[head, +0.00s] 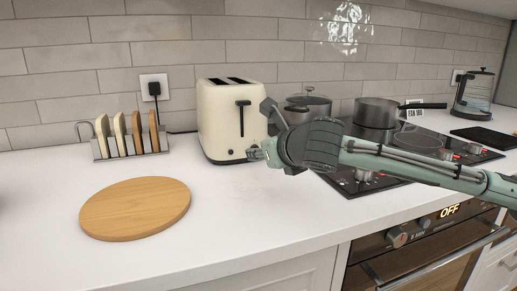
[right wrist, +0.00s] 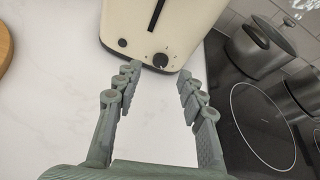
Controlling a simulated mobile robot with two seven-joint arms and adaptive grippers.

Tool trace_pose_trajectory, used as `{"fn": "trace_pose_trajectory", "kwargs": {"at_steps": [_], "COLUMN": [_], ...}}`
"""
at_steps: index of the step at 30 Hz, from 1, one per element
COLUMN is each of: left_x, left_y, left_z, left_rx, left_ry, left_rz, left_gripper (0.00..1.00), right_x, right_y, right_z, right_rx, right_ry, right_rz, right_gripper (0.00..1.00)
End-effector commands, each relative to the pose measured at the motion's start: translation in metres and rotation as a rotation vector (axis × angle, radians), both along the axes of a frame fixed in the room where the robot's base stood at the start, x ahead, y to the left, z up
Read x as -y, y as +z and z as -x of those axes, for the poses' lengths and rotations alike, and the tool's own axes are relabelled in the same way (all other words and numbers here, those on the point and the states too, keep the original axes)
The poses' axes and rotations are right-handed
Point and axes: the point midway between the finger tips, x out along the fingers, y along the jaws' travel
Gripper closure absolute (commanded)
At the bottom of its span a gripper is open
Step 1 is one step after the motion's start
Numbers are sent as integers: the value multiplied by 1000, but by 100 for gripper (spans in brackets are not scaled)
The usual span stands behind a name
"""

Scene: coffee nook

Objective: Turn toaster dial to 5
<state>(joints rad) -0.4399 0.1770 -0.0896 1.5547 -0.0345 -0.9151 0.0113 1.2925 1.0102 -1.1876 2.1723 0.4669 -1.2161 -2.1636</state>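The cream toaster (head: 222,122) stands on the white counter against the tiled wall, with two slots on top and a black lever on its front. In the right wrist view the toaster (right wrist: 178,25) shows its black round dial (right wrist: 160,60) low on the front, with a smaller black button to its left. The dial's setting is too small to read. My right gripper (head: 262,150) is at the toaster's lower front and hides much of the dial area in the head view. In the right wrist view the right gripper (right wrist: 158,76) is open and empty, its fingertips on either side of the dial. My left gripper is out of view.
A round wooden board (head: 135,208) lies on the counter at left. A toast rack (head: 130,150) with several slices stands behind it. Right of the toaster is a black cooktop (head: 350,185) with pots. The counter in front of the toaster is clear.

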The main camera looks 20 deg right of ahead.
Motion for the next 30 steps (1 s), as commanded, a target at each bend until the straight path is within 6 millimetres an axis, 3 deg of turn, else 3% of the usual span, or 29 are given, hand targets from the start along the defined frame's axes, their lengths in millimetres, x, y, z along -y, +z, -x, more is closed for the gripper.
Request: {"fn": "trace_pose_trajectory", "kwargs": {"at_steps": [7, 17, 27, 30], "left_x": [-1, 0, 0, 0], "left_y": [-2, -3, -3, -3], "left_z": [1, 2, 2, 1], "left_rx": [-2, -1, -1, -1], "left_ry": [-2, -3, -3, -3], "left_rz": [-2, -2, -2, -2], "left_gripper": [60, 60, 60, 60], "right_x": [-1, -2, -1, -1], "right_y": [-12, -14, -14, -14], "right_z": [-29, -34, -34, -34], "right_rx": [-1, 0, 0, 0], "right_ry": [-1, 0, 0, 0], "right_rz": [0, 1, 0, 0], "right_gripper": [60, 60, 100, 100]}}
